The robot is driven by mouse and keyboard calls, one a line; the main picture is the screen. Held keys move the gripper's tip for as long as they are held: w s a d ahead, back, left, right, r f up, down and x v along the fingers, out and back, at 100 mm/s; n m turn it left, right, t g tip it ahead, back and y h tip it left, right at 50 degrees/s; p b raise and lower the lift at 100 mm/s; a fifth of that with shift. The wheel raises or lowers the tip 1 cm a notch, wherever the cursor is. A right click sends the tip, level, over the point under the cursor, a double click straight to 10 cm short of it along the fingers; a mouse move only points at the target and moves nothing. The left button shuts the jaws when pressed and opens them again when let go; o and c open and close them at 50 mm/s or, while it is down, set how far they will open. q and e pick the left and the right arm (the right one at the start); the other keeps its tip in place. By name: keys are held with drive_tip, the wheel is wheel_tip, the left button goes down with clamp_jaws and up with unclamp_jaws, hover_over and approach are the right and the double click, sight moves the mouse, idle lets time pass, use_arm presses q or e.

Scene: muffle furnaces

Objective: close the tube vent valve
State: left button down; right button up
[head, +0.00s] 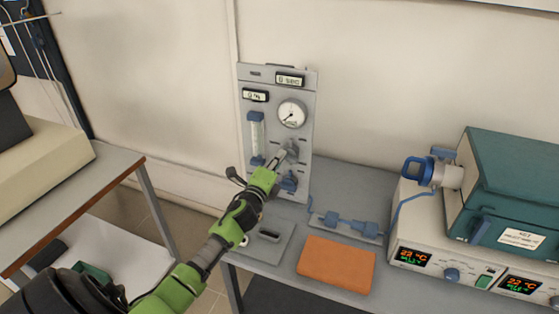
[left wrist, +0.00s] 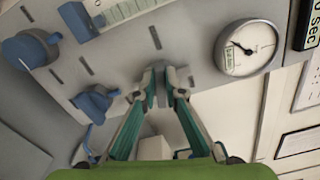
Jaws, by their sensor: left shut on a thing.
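A grey upright gas panel (head: 247,79) stands at the back of the bench, with a round gauge (head: 292,113), a flow tube (head: 256,131) and several valve handles. My left gripper (head: 279,158) reaches the panel below the gauge and is shut on a grey handle (head: 292,149), mostly hidden behind the fingers. In the left wrist view the fingertips (left wrist: 160,78) meet close to the panel face. A blue valve handle (head: 289,182) sits just below the gripper; it also shows in the left wrist view (left wrist: 95,102). No label shows which one is the tube vent valve.
An orange block (head: 337,263) and a blue-fitted tray (head: 346,226) lie on the bench. A teal tube furnace (head: 510,190) with a blue-handled end fitting (head: 432,170) stands at the right. A side table (head: 75,195) stands at the left.

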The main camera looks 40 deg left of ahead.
use_arm(q)
drive_tip(key=shift+f+n, duration=0.2)
drive_tip(key=shift+n, duration=0.6)
drive_tip(key=shift+f+n, duration=0.2)
drive_tip(key=shift+n, duration=0.6)
drive_tip(key=c, duration=2.1)
unclamp_jaws()
drive_tip(key=v, duration=1.2)
